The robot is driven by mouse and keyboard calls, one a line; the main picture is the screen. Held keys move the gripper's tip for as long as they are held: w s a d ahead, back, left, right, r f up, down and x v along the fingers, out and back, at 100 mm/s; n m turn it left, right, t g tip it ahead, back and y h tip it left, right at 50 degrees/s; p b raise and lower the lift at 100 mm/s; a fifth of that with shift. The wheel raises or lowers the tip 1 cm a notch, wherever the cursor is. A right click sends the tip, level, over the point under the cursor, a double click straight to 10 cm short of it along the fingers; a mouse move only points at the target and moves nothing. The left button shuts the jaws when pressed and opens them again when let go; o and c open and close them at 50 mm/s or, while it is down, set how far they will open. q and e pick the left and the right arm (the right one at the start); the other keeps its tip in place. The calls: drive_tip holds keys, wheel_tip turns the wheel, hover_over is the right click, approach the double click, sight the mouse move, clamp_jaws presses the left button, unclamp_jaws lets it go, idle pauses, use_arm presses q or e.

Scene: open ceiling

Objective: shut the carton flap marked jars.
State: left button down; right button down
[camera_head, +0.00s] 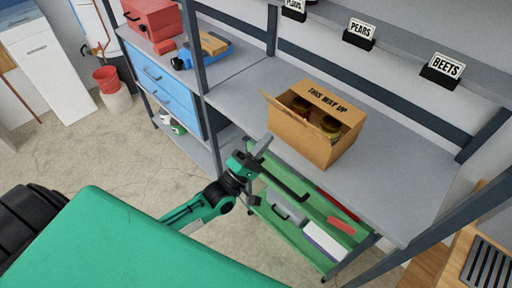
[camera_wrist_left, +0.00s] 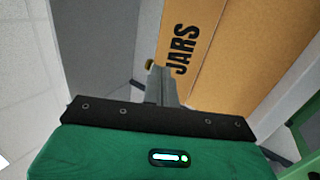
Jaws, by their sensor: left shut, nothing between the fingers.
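The open carton (camera_head: 300,139) stands on the grey shelf top, with jars (camera_head: 330,125) visible inside. Its back flap reads "THIS WAY UP" (camera_head: 328,98). A plain flap (camera_head: 279,108) slants outward along the carton's left side. In the left wrist view the word "JARS" shows on a brown cardboard panel (camera_wrist_left: 200,45) just beyond my fingertips; in the head view I cannot read that word. My left gripper (camera_head: 264,143) is shut and empty, below and left of the carton. Its fingers also show in the wrist view (camera_wrist_left: 157,84), overlapping the panel; contact cannot be told.
The grey shelf top (camera_head: 390,190) is clear to the carton's right. Shelf posts (camera_head: 198,50) rise around it. A green lower shelf (camera_head: 290,232) with a white box lies below my gripper. A blue toy-like tool (camera_head: 203,50) and red toolbox (camera_head: 152,18) stand left.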

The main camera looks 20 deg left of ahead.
sight(290, 112)
use_arm(q)
drive_tip(key=p+x, duration=0.2)
drive_tip(key=x, duration=0.4)
drive_tip(key=shift+d+r, duration=0.1)
drive_tip(key=shift+r, duration=0.05)
drive_tip(key=shift+w+d+r+p, duration=0.2)
drive_tip(key=shift+w+p, duration=0.2)
drive_tip(key=shift+w, duration=0.15)
drive_tip(key=shift+w, duration=0.1)
